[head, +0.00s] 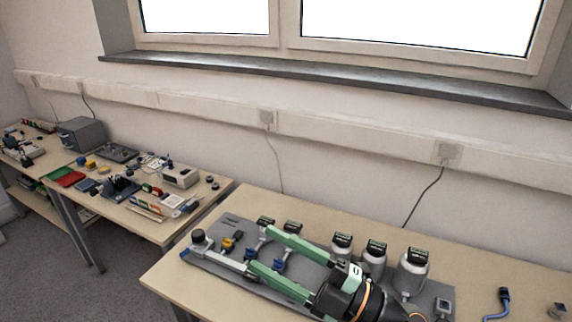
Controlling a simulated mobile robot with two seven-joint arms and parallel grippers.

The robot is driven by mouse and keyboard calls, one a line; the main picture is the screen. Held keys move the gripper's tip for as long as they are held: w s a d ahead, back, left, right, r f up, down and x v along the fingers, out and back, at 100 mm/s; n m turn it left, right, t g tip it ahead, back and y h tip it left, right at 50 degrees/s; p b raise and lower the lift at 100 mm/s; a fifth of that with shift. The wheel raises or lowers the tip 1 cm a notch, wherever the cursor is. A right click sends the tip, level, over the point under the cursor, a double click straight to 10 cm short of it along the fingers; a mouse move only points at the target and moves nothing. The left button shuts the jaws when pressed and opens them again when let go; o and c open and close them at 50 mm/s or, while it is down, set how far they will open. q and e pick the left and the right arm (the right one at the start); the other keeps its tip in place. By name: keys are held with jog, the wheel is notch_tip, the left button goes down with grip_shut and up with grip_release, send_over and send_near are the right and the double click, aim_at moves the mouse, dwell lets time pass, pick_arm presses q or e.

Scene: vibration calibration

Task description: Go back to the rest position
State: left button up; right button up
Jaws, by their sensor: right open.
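My right gripper (259,251) reaches in from the lower right with its two long green fingers spread apart. It is open, with nothing seen held between the fingers. It is over a grey plate (215,262) on the near table, and I cannot tell how high above it is. My right wrist hides part of the plate. Several silver cylinders with dark tops, one of them large (411,272), stand behind and right of the gripper. A blue fitting (281,260) shows between the fingers, and a yellow-and-black fitting (232,241) is left of them. My left gripper is not in view.
The near table (165,278) has a blue-and-black item (498,303) and a small metal piece (557,311) at its right. A second table (205,212) at the left holds several tools and devices. A wall with a cable duct (330,130) runs behind.

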jog(key=w+d+m+t+h, duration=0.5)
jog(key=d+m+t+h, duration=0.6)
jog(key=m, duration=0.4)
jog(key=s+d+f+m+g+h, duration=0.2)
jog(key=d+f+m+g+h, duration=0.2)
jog(key=d+f+m+h, duration=0.65)
jog(key=s+d+f+n+g+y, duration=0.1)
jog(key=s+f+g+y, duration=0.1)
jog(key=s+f+g, duration=1.35)
jog(key=a+f+t+y, duration=0.2)
jog(key=a+f+t, duration=0.2)
jog(key=f+t, duration=0.5)
notch_tip(320, 180, down, 4)
jog(key=shift+s+f, duration=0.1)
jog(key=shift+s, duration=0.2)
